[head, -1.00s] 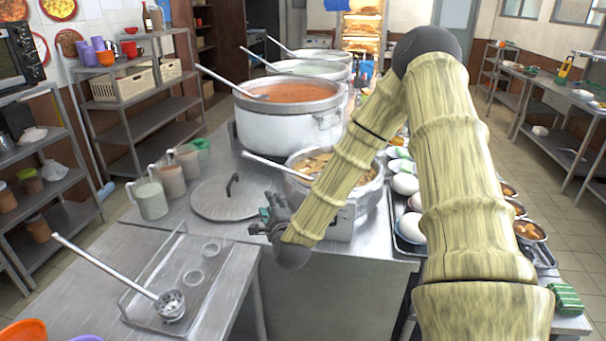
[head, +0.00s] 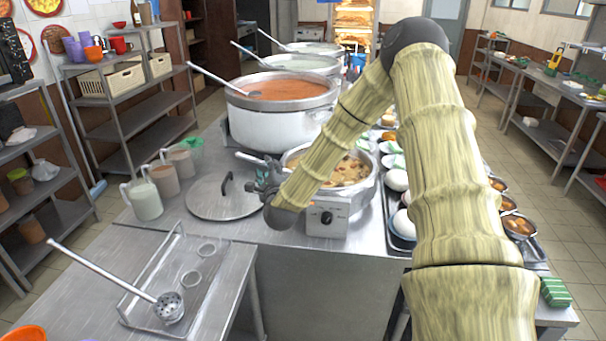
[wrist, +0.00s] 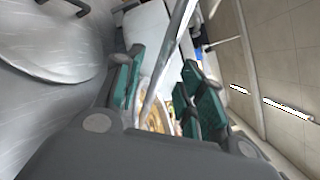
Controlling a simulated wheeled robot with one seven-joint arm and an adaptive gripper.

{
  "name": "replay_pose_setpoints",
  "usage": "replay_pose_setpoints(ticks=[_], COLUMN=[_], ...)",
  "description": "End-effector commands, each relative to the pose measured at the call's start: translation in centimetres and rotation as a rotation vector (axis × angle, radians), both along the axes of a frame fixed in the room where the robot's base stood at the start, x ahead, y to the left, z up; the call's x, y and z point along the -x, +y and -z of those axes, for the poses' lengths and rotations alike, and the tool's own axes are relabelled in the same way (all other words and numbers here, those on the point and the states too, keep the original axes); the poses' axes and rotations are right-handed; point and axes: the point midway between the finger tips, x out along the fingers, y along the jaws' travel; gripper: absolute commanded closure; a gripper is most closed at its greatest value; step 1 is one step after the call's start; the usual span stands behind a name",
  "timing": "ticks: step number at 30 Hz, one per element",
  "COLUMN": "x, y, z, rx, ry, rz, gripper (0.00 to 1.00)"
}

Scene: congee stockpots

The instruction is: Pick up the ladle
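A ladle (head: 249,159) rests in the small pot (head: 371,188) of brownish food, its silver handle leaning out over the left rim. My gripper (head: 268,173) is at the left of this pot, close to the handle. In the wrist view the gripper (wrist: 163,88) is open, with green-padded fingers apart on both sides of the metal handle (wrist: 169,62). Gaps show between the handle and the fingers. Other ladles stand in the red-soup pot (head: 282,127) and the pots behind it. A perforated ladle (head: 169,307) lies on the tray at the lower left.
A round lid (head: 222,200) lies flat left of the gripper, its handle standing up. A tray of white bowls (head: 401,228) is right of the small pot. The wire-framed tray (head: 133,313) is on the nearer table.

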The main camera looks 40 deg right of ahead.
Motion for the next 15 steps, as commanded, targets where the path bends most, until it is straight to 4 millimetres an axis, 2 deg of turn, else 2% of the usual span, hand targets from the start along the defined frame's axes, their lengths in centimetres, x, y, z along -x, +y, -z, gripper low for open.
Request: replay_pose_setpoints(ticks=[3, 7, 15], x=[-1.5, -2.7, -3.4], y=[-0.5, -1.2, -1.4], z=[-0.7, -0.4, -0.3], rx=[0.003, 0.001, 0.000], ry=[0.001, 0.000, 0.001], rz=[-0.001, 0.000, -0.001], gripper=[0.61, 0.61, 0.61])
